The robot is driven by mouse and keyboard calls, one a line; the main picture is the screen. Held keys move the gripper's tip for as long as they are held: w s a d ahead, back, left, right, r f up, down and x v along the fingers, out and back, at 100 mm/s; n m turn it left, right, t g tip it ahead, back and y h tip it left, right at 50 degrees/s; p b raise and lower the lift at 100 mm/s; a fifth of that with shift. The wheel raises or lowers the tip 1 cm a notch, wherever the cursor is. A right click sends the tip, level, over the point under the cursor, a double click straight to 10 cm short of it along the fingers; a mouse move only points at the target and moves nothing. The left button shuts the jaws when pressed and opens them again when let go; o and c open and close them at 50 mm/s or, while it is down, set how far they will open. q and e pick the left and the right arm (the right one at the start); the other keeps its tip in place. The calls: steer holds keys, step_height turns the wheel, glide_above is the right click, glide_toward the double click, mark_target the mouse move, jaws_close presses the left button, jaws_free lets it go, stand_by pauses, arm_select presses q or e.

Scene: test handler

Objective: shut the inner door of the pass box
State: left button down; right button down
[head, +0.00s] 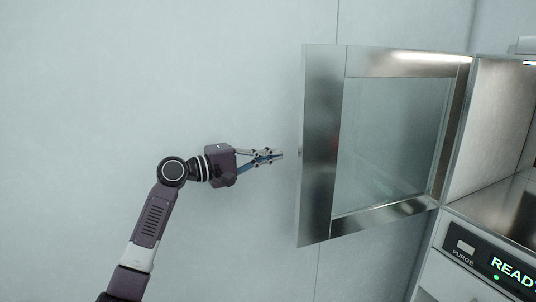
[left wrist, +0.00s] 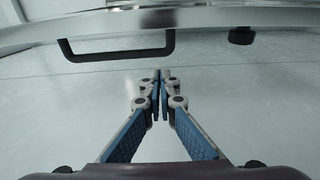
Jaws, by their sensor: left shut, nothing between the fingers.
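The inner door (head: 320,146) of the pass box (head: 490,130) stands swung open in the head view, a steel frame around a glass pane. My left gripper (head: 281,154) is shut and empty, just left of the door's free edge, with a small gap in the picture. In the left wrist view the gripper (left wrist: 163,72) points toward the door's steel edge (left wrist: 220,16). A black bar handle (left wrist: 118,52) and a dark round knob (left wrist: 241,36) show on the door there. My right gripper is not in view.
The pass box's open chamber (head: 495,115) is at the right. Below it a panel (head: 490,262) has a PURGE button and a green display reading "READ", cut off by the frame. The pale wall (head: 150,70) behind my left arm is bare.

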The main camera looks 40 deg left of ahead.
arm_select(q)
steer(key=p+x, duration=0.2)
steer(key=x, duration=0.5)
steer(key=shift+w+a, duration=0.1)
steer(key=shift+w, duration=0.05)
